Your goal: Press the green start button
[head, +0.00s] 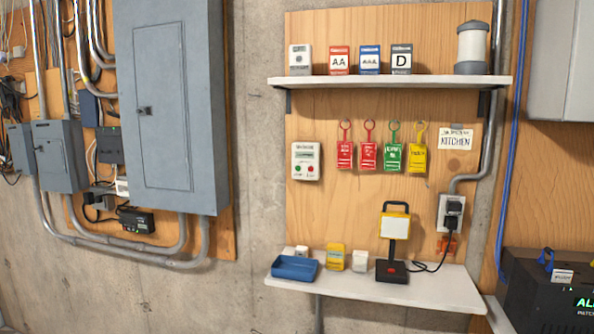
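A small white control box (305,161) is mounted on the plywood board, left of the hanging tags. The lettering on the box is too small to read. Nothing covers the buttons. Neither of my grippers is in view.
An upper shelf (390,82) with boxes and a lantern juts out above the control box. A lower shelf (440,287) below holds a blue tray (295,268) and a work lamp (395,225). A grey electrical panel (160,110) is at left. The space before the box looks clear.

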